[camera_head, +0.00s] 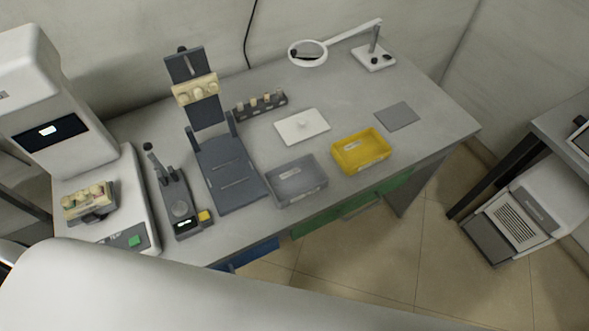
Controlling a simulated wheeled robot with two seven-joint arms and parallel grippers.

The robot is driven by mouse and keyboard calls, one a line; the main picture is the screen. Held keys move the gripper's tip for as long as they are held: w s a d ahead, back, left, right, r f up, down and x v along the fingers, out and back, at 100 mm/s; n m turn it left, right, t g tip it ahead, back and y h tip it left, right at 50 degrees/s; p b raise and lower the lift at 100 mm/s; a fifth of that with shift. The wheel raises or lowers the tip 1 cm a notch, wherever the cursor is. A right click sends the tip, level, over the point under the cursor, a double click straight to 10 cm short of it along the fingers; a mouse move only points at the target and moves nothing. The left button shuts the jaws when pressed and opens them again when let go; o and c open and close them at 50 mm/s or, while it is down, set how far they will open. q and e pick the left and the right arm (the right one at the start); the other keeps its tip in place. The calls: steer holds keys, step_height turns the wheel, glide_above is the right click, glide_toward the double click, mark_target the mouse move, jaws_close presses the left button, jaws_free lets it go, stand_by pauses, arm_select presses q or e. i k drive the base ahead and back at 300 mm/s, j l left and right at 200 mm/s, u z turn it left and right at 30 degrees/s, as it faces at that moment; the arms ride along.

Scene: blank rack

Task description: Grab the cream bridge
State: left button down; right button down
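A cream piece with rounded bumps (196,90) sits across the dark upright stand (208,115) at the back left of the bench; it may be the cream bridge. Another cream piece with several bumps (88,200) rests on a dark holder on the white machine at the left. Small cream and dark pieces stand in a dark rack (260,106) right of the stand. I cannot tell for sure which piece is the cream bridge. Neither of my grippers shows in the head view.
A grey tray (296,182), a yellow tray (361,151), a white lidded plate (302,126) and a grey pad (397,116) lie on the bench. A magnifier lamp (374,55) stands at the back. A dark handled device (178,205) stands at the front left.

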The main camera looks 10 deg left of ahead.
mark_target(66, 201)
steer(key=u, duration=2.1)
steer(key=i+j+z, duration=0.15)
steer(key=j, duration=0.6)
steer(key=j+z, duration=0.1)
steer(key=j, duration=0.65)
